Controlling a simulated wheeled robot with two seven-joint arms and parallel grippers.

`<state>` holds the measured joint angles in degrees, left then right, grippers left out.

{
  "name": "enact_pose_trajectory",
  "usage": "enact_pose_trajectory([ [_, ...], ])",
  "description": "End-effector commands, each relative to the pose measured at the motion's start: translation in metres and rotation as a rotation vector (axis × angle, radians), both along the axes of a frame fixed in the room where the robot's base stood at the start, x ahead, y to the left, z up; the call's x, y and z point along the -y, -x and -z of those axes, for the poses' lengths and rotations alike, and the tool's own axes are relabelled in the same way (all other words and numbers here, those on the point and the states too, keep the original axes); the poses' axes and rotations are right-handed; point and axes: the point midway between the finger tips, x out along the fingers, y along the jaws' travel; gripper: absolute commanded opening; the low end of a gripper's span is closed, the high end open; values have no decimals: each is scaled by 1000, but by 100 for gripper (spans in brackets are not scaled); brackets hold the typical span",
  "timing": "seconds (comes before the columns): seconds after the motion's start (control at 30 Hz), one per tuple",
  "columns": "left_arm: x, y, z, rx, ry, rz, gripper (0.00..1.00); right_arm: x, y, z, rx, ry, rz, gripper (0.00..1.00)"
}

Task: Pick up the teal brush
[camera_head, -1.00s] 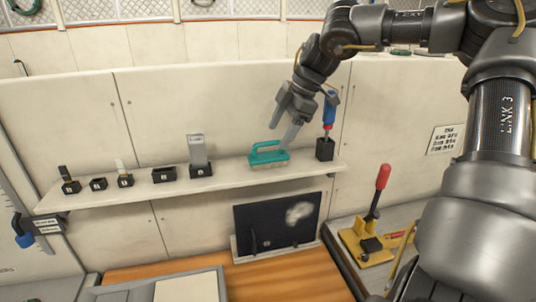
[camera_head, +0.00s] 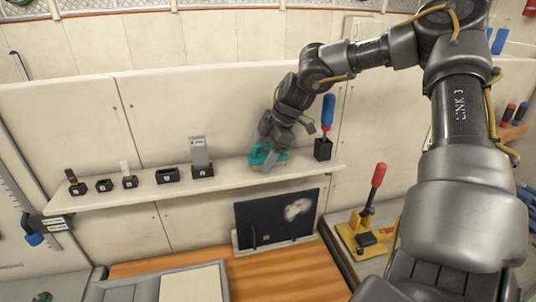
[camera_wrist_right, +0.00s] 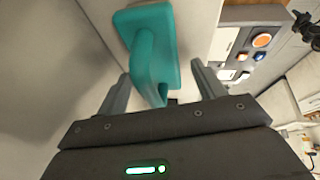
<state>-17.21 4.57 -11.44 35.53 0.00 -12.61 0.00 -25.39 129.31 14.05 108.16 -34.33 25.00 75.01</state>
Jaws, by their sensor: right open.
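The teal brush (camera_head: 262,156) lies on the wall shelf (camera_head: 230,172), partly hidden behind my right gripper (camera_head: 273,150) in the head view. In the right wrist view the brush's teal handle (camera_wrist_right: 152,50) reaches down between the two open fingers of my right gripper (camera_wrist_right: 163,88). The fingers stand apart on either side of the handle; I cannot tell whether either touches it. My left gripper is not in view.
Several small black holders, one with a grey block (camera_head: 199,152), stand on the shelf to the left. A blue-handled screwdriver (camera_head: 327,112) stands in a black holder (camera_head: 322,149) close on the right. A red-handled yellow tool (camera_head: 365,238) is below right.

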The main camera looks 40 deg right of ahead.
Motion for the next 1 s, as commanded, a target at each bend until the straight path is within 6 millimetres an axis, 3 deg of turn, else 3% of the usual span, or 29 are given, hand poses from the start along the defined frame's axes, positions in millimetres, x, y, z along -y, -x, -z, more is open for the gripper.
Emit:
enact_pose_trajectory([
  [0.17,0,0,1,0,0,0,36,0,0,0,0,-1,0,66],
  [0.53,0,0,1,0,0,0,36,0,0,0,0,0,0,18],
  [1.0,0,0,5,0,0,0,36,0,-1,-8,3,0,-1,18],
])
